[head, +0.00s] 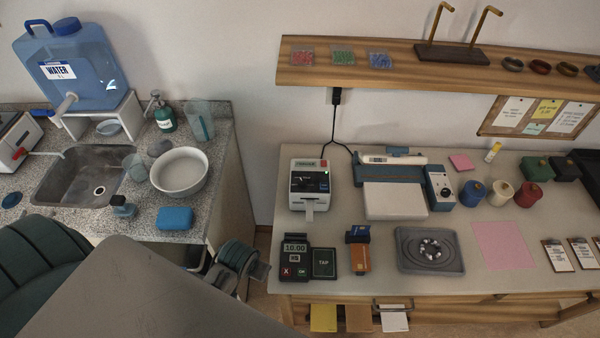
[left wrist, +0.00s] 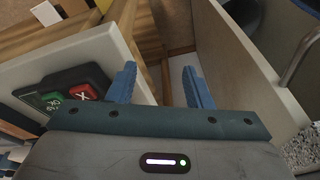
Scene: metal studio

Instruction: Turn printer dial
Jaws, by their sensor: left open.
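A small white and dark printer (head: 309,185) stands at the left end of the right-hand worktable in the head view, with a paper slip hanging from its front. A small red spot shows on its top right; its dial is too small to make out for certain. My left gripper (head: 241,272) is low, beside the worktable's left end, in front of and to the left of the printer and apart from it. In the left wrist view, its blue fingers (left wrist: 157,85) are apart with nothing between them. My right gripper is not in view.
A card terminal (head: 294,260) with red and green keys stands near the worktable's front left corner; its keys (left wrist: 75,92) also show in the left wrist view. A blue-white paper device (head: 395,198) is right of the printer. A sink counter (head: 222,160) stands left, across a gap.

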